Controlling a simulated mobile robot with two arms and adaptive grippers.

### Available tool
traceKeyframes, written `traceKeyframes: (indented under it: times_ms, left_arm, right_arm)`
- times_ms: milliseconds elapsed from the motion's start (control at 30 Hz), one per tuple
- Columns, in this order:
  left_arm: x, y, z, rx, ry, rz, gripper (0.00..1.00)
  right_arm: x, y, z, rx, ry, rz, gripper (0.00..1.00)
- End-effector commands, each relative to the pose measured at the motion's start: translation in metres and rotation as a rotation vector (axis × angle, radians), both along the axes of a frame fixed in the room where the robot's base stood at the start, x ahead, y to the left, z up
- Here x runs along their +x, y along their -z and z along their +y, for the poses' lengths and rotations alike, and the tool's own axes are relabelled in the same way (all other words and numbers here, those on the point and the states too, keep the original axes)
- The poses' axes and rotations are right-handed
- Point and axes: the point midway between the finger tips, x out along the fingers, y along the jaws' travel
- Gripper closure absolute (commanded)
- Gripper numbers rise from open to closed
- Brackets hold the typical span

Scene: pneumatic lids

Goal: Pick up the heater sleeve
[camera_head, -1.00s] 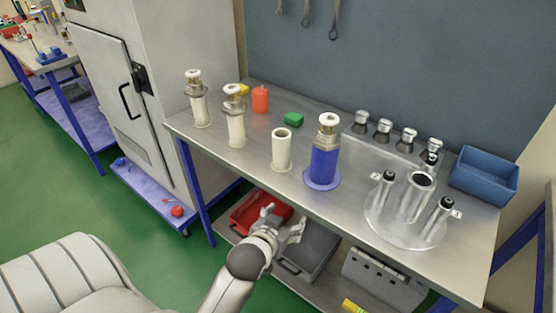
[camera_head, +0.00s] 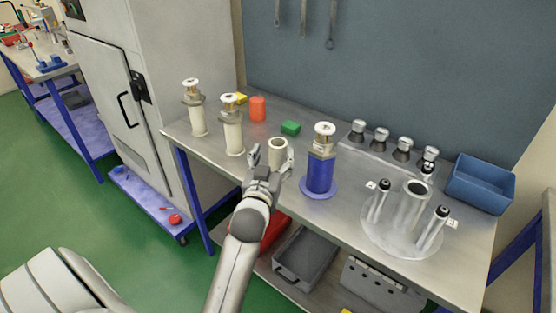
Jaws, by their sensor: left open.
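A pale open-topped cylinder (camera_head: 278,148) stands upright near the middle of the bench; its lower part is hidden by my gripper. My left gripper (camera_head: 271,160) is open in front of it, fingers spread to either side of its upper part in the picture; I cannot tell whether they touch it. A blue cylinder (camera_head: 320,176) on a round blue base stands upright to the right, with a metal-and-white capped top. The picture does not settle which of these two is the heater sleeve. My right gripper is out of view.
Two capped pale cylinders (camera_head: 197,115) (camera_head: 233,133) stand to the left. A clear round stand (camera_head: 398,240) and a blue bin (camera_head: 481,184) are at the right.

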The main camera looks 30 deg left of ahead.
Motion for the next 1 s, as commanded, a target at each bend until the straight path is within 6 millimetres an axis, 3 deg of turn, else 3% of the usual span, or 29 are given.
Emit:
traceKeyframes:
  times_ms: [500, 800, 1000]
  left_arm:
    - [0.049, 0.002, 0.017, 0.0, -0.001, -0.001, 0.32]
    - [0.052, 0.004, 0.018, 0.0, -0.001, 0.0, 0.32]
    - [0.052, 0.004, 0.018, 0.0, 0.0, 0.001, 0.57]
  right_arm:
    - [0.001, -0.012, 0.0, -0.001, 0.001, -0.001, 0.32]
    - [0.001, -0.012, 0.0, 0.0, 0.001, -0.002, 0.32]
    - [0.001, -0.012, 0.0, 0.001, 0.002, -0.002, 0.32]
